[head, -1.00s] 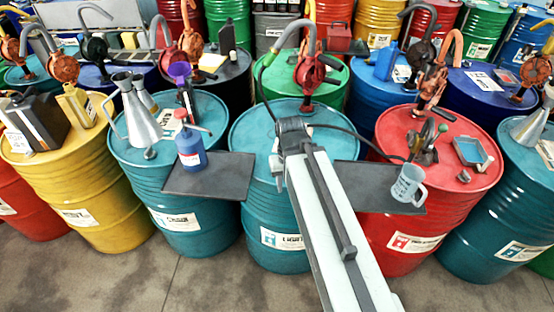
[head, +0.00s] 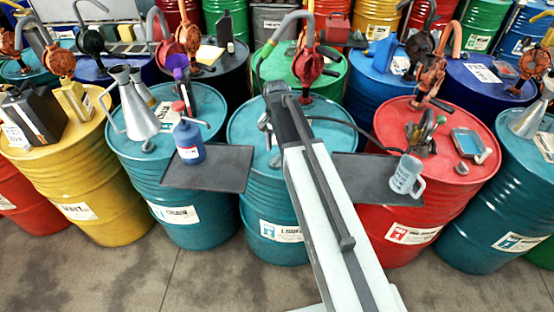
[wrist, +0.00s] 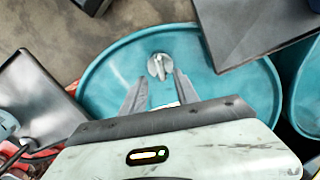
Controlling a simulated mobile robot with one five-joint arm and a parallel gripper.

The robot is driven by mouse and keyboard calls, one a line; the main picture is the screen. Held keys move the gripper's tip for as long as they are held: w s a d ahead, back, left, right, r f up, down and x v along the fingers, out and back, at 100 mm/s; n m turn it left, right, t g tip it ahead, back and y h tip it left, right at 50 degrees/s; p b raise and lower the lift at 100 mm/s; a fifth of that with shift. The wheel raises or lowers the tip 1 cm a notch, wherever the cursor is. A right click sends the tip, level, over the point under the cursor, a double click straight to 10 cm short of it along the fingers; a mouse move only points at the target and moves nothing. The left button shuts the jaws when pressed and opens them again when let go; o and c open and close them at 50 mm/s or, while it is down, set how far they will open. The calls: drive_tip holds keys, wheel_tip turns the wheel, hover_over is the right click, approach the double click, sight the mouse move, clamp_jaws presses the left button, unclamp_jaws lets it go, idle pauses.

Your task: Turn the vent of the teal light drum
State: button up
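The teal light drum (head: 262,190) stands front centre in the head view, with a white label. Its teal top (wrist: 235,85) fills the middle of the wrist view. The vent (wrist: 158,66) is a small pale metal cap with a lever, close to the drum's rim. In the head view a small grey part near the front of the top looks like the vent (head: 275,161). My gripper (wrist: 161,76) is open above the drum top. Its two fingers are apart, with the vent's lever showing between them; I cannot tell whether they touch it.
Dark trays lie at the drum's left (head: 215,170) and right (head: 345,180). A blue bottle (head: 188,140) stands by the left tray, and a clear jug (head: 407,177) by the right one. A red pump (head: 307,65) rises behind. Other drums crowd around.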

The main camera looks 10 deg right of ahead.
sight(276, 158)
wheel_tip(276, 158, down, 6)
drive_tip(key=b, duration=0.4)
drive_tip(key=shift+r, duration=0.4)
drive_tip(key=shift+c, duration=0.3)
